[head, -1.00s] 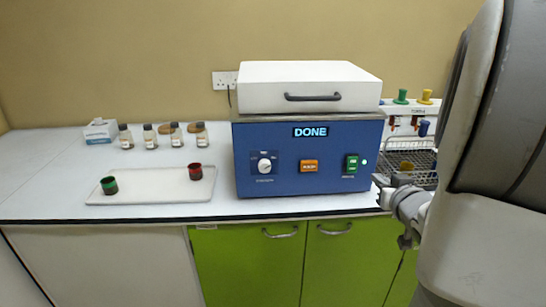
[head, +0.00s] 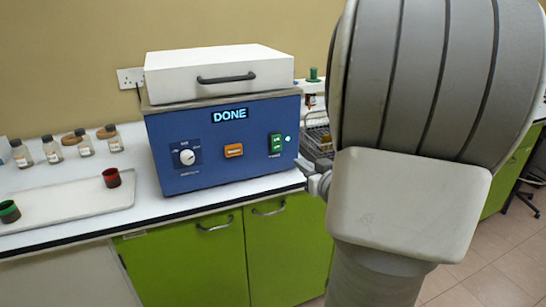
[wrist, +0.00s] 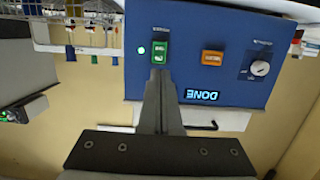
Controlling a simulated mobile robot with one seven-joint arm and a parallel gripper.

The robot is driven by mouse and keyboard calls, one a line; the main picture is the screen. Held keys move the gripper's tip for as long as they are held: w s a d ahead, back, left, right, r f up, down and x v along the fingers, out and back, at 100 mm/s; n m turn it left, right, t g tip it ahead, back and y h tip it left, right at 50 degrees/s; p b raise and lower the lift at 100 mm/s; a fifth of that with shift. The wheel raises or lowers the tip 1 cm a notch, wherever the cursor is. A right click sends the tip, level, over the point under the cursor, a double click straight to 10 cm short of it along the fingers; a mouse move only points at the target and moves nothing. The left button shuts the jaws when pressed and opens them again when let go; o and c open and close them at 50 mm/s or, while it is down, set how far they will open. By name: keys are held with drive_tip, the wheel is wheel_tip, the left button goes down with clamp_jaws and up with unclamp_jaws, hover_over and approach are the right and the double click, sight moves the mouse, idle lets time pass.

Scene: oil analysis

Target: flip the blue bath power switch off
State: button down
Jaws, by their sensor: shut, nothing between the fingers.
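The blue bath (head: 218,165) has a white lid (head: 215,72) with a dark handle and a display reading DONE. Its green power switch (head: 276,143) is at the right of the front panel, with a lit green lamp beside it. In the wrist view, where the bath (wrist: 215,20) appears upside down, my gripper (wrist: 158,75) is shut and empty. Its fingertips appear just at the edge of the green switch (wrist: 160,51); I cannot tell whether they touch. In the head view my arm hides most of the gripper.
An orange button (head: 233,150) and a white knob (head: 187,157) share the panel. A white tray (head: 70,207) with a red and a green cup lies left of the bath. Several small bottles stand behind it. A wire rack (head: 316,135) stands to the right.

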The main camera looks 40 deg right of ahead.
sight(277, 147)
drive_tip(key=b+x, duration=0.2)
drive_tip(key=x, duration=1)
drive_tip(key=shift+w+d, duration=0.1)
drive_tip(key=shift+w, duration=0.2)
drive_tip(key=shift+f+b, duration=0.2)
drive_tip(key=shift+b, duration=0.3)
drive_tip(key=shift+w+f+t+b, duration=0.2)
drive_tip(key=shift+t+b, duration=0.1)
drive_tip(key=shift+b, duration=0.5)
drive_tip(key=shift+r, duration=0.25)
